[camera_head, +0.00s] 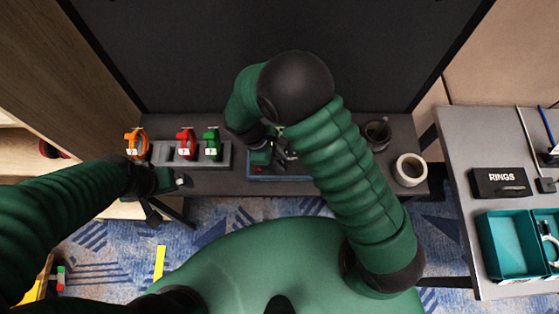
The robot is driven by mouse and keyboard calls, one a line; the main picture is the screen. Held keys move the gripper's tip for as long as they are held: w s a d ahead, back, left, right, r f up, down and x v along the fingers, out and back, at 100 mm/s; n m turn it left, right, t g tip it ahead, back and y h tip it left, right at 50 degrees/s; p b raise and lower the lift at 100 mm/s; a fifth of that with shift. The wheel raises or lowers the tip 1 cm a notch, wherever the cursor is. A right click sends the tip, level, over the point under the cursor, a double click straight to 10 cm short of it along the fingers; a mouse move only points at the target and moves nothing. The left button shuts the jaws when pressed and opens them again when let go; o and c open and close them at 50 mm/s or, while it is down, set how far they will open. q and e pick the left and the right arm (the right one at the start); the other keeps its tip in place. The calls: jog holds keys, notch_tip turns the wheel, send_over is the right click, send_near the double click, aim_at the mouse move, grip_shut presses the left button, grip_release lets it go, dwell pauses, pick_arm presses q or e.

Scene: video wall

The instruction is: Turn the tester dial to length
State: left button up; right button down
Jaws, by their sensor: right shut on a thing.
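The tester (262,178) is a low blue-edged box on the dark bench below the black wall, partly covered by my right arm. A small red spot shows on its left part. My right gripper (277,156) reaches down over the tester and is shut on what appears to be its dial. The dial itself and its pointer are hidden by the gripper and arm, so I cannot read its setting. My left gripper (172,184) hangs in front of the bench's left part, apart from the tester; its fingers are too dark to tell open from shut.
A side table holds a black RINGS box (499,182) and a teal tray (483,245).

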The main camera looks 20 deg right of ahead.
jog(key=shift+a+f, duration=0.1)
jog(key=shift+a, duration=0.3)
jog(key=shift+s+d, duration=0.15)
jog(key=shift+d, duration=0.65)
pick_arm(q)
jog(key=shift+w, duration=0.1)
pick_arm(e)
jog(key=shift+a, duration=0.15)
